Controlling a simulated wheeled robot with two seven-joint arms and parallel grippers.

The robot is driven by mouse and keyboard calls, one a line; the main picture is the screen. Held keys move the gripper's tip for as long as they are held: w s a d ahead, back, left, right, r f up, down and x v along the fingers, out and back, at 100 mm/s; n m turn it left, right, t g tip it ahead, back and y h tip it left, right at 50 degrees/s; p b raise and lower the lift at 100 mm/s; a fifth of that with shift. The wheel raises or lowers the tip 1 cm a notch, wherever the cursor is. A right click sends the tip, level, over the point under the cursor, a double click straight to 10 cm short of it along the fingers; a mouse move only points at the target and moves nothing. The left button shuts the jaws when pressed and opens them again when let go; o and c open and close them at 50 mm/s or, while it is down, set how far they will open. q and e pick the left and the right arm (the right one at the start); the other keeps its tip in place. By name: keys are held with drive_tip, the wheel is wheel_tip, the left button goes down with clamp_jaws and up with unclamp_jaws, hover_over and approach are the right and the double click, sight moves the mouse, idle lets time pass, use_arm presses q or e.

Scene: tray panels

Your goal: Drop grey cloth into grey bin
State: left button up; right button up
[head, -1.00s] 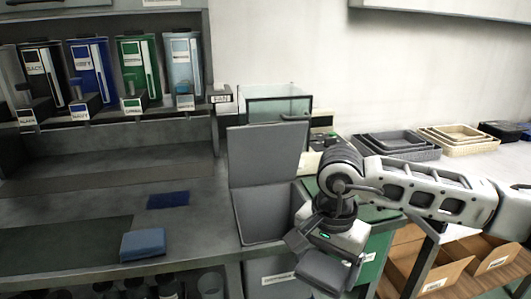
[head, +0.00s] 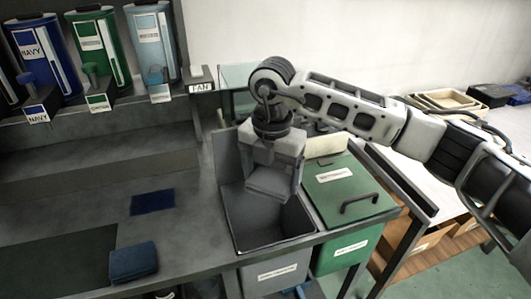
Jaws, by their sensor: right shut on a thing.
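My right gripper (head: 272,160) points down over the open grey bin (head: 272,265), shut on the grey cloth (head: 270,186). The cloth is a folded grey block below the fingers, above the bin's dark opening and apart from its floor. The bin's grey lid (head: 226,150) stands raised at the back, partly behind the gripper. The fingertips are mostly hidden by the cloth and gripper body. My left gripper is out of view.
A green bin (head: 345,192) with a shut, handled lid stands right of the grey bin. A blue folded cloth (head: 133,263) and a flat navy piece (head: 152,202) lie on the counter at left. Labelled dispensers (head: 98,50) stand behind.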

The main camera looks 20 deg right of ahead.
drive_tip(key=shift+w+a+r+m, duration=0.1)
drive_tip(key=shift+w+r+m, duration=0.1)
drive_tip(key=shift+m, duration=0.4)
drive_tip(key=shift+w+f+m, duration=0.1)
drive_tip(key=shift+m, duration=0.2)
drive_tip(key=shift+f+b, duration=0.5)
drive_tip(key=shift+f, duration=0.25)
wheel_tip(320, 180, down, 5)
drive_tip(key=b, duration=0.3)
drive_tip(key=shift+f, duration=0.15)
drive_tip(key=o, duration=0.9)
wheel_tip(320, 180, up, 16)
drive_tip(key=b, duration=0.1)
hover_over(269, 195)
drive_tip(key=w+d, duration=0.1)
drive_tip(key=w, duration=0.3)
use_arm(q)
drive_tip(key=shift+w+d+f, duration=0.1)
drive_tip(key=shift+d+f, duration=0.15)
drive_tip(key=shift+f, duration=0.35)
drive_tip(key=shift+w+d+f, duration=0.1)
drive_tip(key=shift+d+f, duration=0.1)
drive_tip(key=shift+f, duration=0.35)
use_arm(e)
drive_tip(key=shift+s+d, duration=0.1)
drive_tip(key=shift+s, duration=0.1)
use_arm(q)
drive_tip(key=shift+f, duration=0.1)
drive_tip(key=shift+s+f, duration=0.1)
